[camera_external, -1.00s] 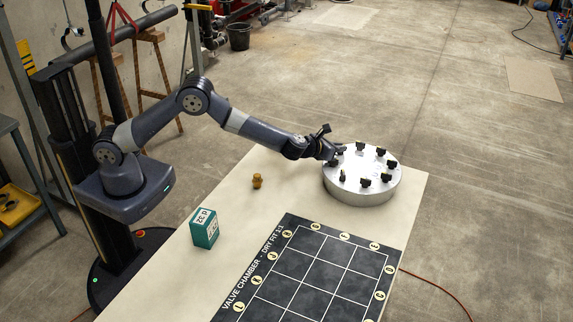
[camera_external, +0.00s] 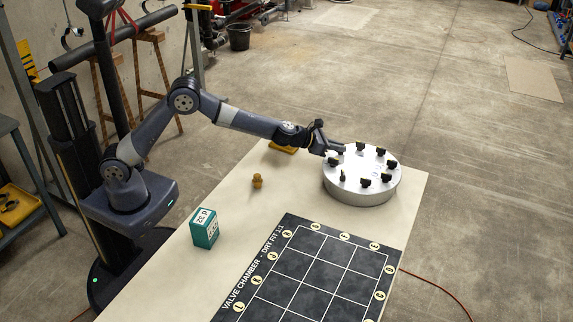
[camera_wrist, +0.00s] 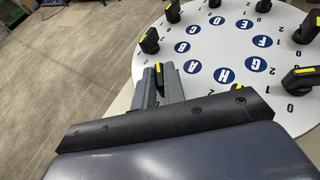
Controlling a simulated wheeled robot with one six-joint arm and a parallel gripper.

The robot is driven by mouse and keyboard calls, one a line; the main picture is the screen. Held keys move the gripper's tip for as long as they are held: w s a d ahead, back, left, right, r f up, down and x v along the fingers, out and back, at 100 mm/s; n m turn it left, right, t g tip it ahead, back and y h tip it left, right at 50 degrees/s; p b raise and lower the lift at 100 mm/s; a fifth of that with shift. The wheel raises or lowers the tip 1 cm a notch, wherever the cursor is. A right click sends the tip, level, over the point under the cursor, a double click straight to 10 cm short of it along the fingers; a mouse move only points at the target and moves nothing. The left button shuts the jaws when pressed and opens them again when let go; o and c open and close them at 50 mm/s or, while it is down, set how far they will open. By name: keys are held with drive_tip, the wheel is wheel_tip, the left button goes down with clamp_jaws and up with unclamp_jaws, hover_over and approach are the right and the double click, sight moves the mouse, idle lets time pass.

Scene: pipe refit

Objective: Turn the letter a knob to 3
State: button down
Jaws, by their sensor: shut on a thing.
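A round silver valve plate (camera_external: 360,192) stands at the far end of the table, with several black knobs around its top. My gripper (camera_external: 333,152) is at the plate's left edge. In the wrist view my gripper (camera_wrist: 158,82) has its grey fingers closed on either side of a black knob (camera_wrist: 159,77) with a yellow stripe. The blue letter disc nearest this knob (camera_wrist: 193,66) looks like an A, but is small and tilted. The fingers hide most of the held knob and the numbers right around it, so its setting cannot be read.
Other knobs stand close by, such as one (camera_wrist: 150,41) beyond my fingers and one (camera_wrist: 302,78) at the right. A teal box (camera_external: 205,229), a small brass piece (camera_external: 257,181) and a black grid mat (camera_external: 300,262) lie on the table (camera_external: 160,275).

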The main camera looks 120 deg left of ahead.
drive_tip(key=m+t+h, duration=0.1)
drive_tip(key=m+h, duration=0.1)
drive_tip(key=m+t+h, duration=0.1)
drive_tip(key=shift+s+a+r+m+h, duration=0.1)
drive_tip(key=shift+s+a+m+h, duration=0.05)
drive_tip(key=shift+a+m+h, duration=0.25)
drive_tip(key=shift+r+m+t+h+p, duration=0.1)
drive_tip(key=shift+m+t+h+p, duration=0.3)
drive_tip(key=shift+m+h, duration=0.7)
drive_tip(key=shift+a+m+h+p, duration=0.1)
drive_tip(key=shift+m+h+p, duration=0.65)
drive_tip(key=shift+h, duration=0.25)
drive_tip(key=c, duration=1.5)
unclamp_jaws()
drive_tip(key=shift+f, duration=0.2)
drive_tip(key=b+v, duration=0.1)
drive_tip(key=v, duration=0.9)
drive_tip(key=shift+s+a+r, duration=0.1)
drive_tip(key=shift+s+r, duration=0.15)
drive_tip(key=shift+s, duration=0.1)
